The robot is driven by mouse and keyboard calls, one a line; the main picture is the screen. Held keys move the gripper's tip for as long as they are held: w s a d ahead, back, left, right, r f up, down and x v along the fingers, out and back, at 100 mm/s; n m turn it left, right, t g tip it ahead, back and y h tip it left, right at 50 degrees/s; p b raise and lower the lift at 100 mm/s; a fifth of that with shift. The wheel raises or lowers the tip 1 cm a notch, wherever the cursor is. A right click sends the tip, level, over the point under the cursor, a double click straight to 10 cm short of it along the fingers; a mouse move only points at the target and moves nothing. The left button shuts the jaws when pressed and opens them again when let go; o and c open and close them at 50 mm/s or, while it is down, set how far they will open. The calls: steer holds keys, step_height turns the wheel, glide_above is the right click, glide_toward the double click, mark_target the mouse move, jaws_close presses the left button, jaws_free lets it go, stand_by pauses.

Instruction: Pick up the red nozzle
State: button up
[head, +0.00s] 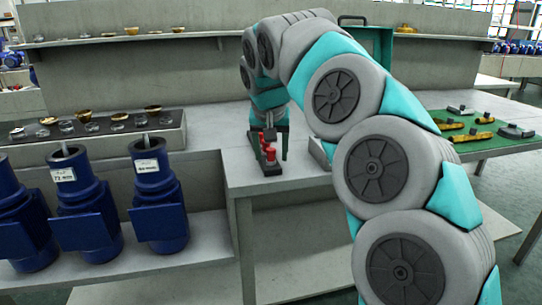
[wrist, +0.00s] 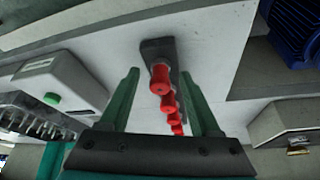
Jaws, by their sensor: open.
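Several red nozzles stand in a row on a dark narrow holder (wrist: 155,46) on the light bench top. In the wrist view the red nozzle (wrist: 161,79) at the far end of the row lies between the two green fingers. The row also shows in the head view, where one red nozzle (head: 270,154) is partly covered by the gripper. My gripper (wrist: 160,72) is open with its fingers on either side of the row, and no grip on a nozzle shows. In the head view my gripper (head: 272,146) is over the bench; whether it touches anything cannot be told.
In the head view blue pumps (head: 158,205) stand on a lower shelf left. A green table (head: 470,148) with parts is at right.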

steer(key=shift+c, duration=0.2)
jaws_close()
stand_by(0.3)
